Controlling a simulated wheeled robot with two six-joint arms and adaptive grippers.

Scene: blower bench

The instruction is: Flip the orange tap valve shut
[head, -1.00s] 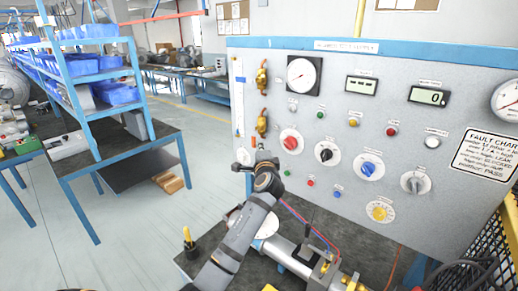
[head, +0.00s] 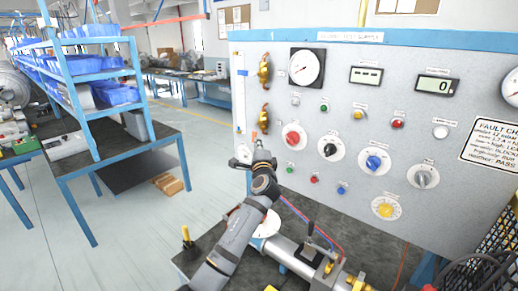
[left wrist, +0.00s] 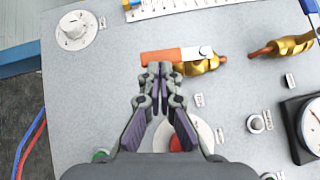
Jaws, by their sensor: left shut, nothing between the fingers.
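The tap valve is a brass body (head: 264,118) low at the panel's left edge in the head view. Its orange handle (left wrist: 165,56) shows best in the left wrist view, lying in line with the brass body (left wrist: 200,66). In the head view only a small piece of orange shows above my gripper. My left gripper (left wrist: 160,70) is shut and empty. Its fingertips overlap the handle's lower edge in the left wrist view; I cannot tell whether they touch it. In the head view the left gripper (head: 259,146) is just below the valve. My right gripper is not in view.
A second brass valve (head: 265,70) sits above this one. A red knob (head: 293,136) and a pressure gauge (head: 307,68) are to the right on the panel (head: 340,110). A metal cylinder (head: 287,252) lies on the bench below. Open floor lies left.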

